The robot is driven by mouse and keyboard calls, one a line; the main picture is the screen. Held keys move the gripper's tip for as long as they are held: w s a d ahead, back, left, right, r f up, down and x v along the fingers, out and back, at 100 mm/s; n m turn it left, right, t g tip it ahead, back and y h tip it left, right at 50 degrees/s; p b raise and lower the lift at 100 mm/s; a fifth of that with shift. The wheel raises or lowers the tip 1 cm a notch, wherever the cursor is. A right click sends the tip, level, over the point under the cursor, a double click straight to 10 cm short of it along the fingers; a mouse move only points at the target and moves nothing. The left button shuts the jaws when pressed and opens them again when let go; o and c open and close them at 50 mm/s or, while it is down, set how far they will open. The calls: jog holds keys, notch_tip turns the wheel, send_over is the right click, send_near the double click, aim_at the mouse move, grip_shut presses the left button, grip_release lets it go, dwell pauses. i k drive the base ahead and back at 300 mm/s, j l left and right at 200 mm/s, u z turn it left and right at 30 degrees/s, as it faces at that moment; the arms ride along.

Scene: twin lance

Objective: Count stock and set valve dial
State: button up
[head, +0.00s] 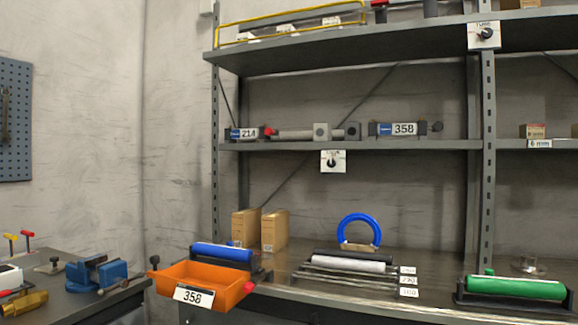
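A white dial plate with a black knob (333,161) hangs below the middle shelf; its lettering is too small to read. A second such dial (484,35) is on the upright at the upper right. On the middle shelf sit a unit labelled 214 (248,134), a grey rod with block ends (296,135) and a unit labelled 358 (402,129). An orange bin (212,285) labelled 358 has a blue cylinder (221,252) behind it. A pale cylinder (348,263) and a green cylinder (514,287) lie in dark cradles on the bench. My gripper is not in view.
Two cardboard boxes (274,231) and a blue ring (359,229) stand at the back of the bench. Small number tags (408,281) lie beside the pale cylinder. A side table at left holds a blue vise (96,272) and a brass part (24,304). Steel uprights frame the shelves.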

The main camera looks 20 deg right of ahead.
aim_at(331, 164)
jog(key=i+l+u, duration=0.1)
jog(key=l, duration=0.25)
jog(key=i+l+u, duration=0.15)
jog(key=l, duration=0.25)
jog(key=i+l+u, duration=0.1)
jog(key=i+l, duration=0.15)
jog(key=l, duration=0.15)
jog(key=i+l, duration=0.15)
jog(key=l, duration=0.25)
jog(key=i+l, duration=0.15)
jog(key=l, duration=0.2)
jog(key=i+l, duration=0.15)
jog(key=l, duration=0.25)
